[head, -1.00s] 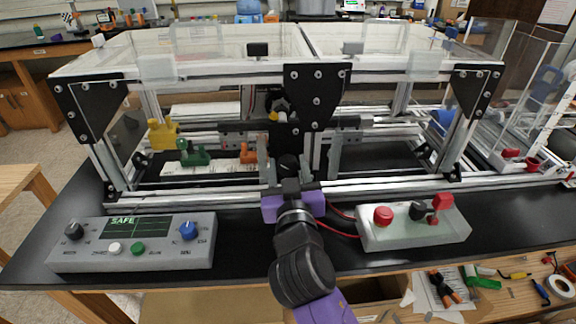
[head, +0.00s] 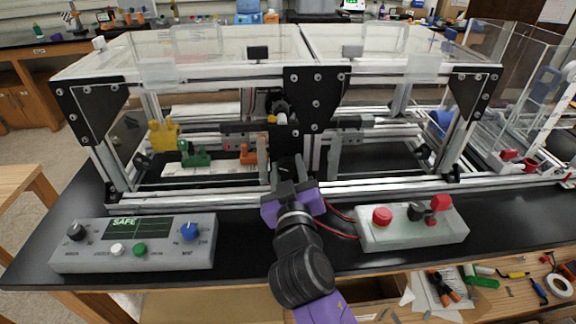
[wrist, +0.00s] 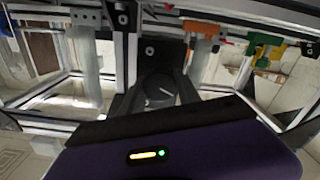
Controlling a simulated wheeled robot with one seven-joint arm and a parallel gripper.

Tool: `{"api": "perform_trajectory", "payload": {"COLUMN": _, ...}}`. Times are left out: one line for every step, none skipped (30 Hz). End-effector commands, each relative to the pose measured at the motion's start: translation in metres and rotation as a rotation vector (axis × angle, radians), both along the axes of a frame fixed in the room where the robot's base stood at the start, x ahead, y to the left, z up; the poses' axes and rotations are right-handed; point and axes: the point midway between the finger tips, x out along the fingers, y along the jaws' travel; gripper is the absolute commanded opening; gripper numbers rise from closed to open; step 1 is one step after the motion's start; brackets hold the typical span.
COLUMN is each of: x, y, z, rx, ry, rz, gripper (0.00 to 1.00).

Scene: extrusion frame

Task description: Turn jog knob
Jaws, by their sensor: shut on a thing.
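My gripper (head: 291,168) reaches to the front middle of the extrusion frame, below the black centre plate. In the wrist view, a dark round knob with a white pointer line (wrist: 160,93) sits between my dark fingers (wrist: 160,84), which are shut on it. The white line lies slanted. In the head view my gripper mostly hides this knob. A control box (head: 85,258) at the left has a green screen reading SAFE, a blue knob (head: 189,231) and a black knob (head: 76,232); my gripper is well away from these.
A grey box (head: 395,234) with a red button and red and black parts stands right of my arm, with red cables beside my wrist. The frame's front rail (head: 390,188) runs close to my gripper. Yellow, green and orange parts (head: 195,155) sit inside the frame.

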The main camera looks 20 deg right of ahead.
Motion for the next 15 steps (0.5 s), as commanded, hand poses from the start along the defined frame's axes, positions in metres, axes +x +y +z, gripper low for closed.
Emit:
{"api": "perform_trajectory", "payload": {"x": -0.0002, "y": 0.0010, "z": 0.0021, "rx": -0.042, "ry": 0.014, "rz": 0.002, "gripper": 0.00}}
{"api": "perform_trajectory", "payload": {"x": -0.0003, "y": 0.0010, "z": 0.0021, "rx": -0.069, "ry": 0.023, "rz": 0.002, "gripper": 0.00}}
{"api": "perform_trajectory", "payload": {"x": -0.0003, "y": 0.0010, "z": 0.0019, "rx": -0.105, "ry": 0.035, "rz": 0.002, "gripper": 0.00}}
{"api": "perform_trajectory", "payload": {"x": -0.0003, "y": 0.0009, "z": 0.0018, "rx": -0.133, "ry": 0.045, "rz": 0.002, "gripper": 0.00}}
{"api": "perform_trajectory", "payload": {"x": -0.0003, "y": 0.0010, "z": 0.0017, "rx": -0.159, "ry": 0.053, "rz": 0.002, "gripper": 0.00}}
{"api": "perform_trajectory", "payload": {"x": -0.0003, "y": 0.0010, "z": 0.0017, "rx": -0.195, "ry": 0.065, "rz": 0.002, "gripper": 0.00}}
{"api": "perform_trajectory", "payload": {"x": -0.0003, "y": 0.0010, "z": 0.0017, "rx": -0.222, "ry": 0.074, "rz": 0.002, "gripper": 0.00}}
{"api": "perform_trajectory", "payload": {"x": -0.0003, "y": 0.0010, "z": 0.0019, "rx": -0.250, "ry": 0.083, "rz": 0.002, "gripper": 0.00}}
{"api": "perform_trajectory", "payload": {"x": -0.0003, "y": 0.0010, "z": 0.0023, "rx": -0.287, "ry": 0.094, "rz": 0.002, "gripper": 0.00}}
{"api": "perform_trajectory", "payload": {"x": -0.0003, "y": 0.0009, "z": 0.0024, "rx": -0.315, "ry": 0.103, "rz": 0.001, "gripper": 0.00}}
{"api": "perform_trajectory", "payload": {"x": -0.0002, "y": 0.0009, "z": 0.0025, "rx": -0.340, "ry": 0.111, "rz": 0.001, "gripper": 0.00}}
{"api": "perform_trajectory", "payload": {"x": -0.0002, "y": 0.0009, "z": 0.0023, "rx": -0.375, "ry": 0.123, "rz": 0.002, "gripper": 0.00}}
{"api": "perform_trajectory", "payload": {"x": -0.0001, "y": 0.0009, "z": 0.0022, "rx": -0.402, "ry": 0.132, "rz": 0.002, "gripper": 0.00}}
{"api": "perform_trajectory", "payload": {"x": -0.0001, "y": 0.0009, "z": 0.0020, "rx": -0.428, "ry": 0.141, "rz": 0.002, "gripper": 0.00}}
{"api": "perform_trajectory", "payload": {"x": -0.0001, "y": 0.0009, "z": 0.0020, "rx": -0.462, "ry": 0.152, "rz": 0.002, "gripper": 0.00}}
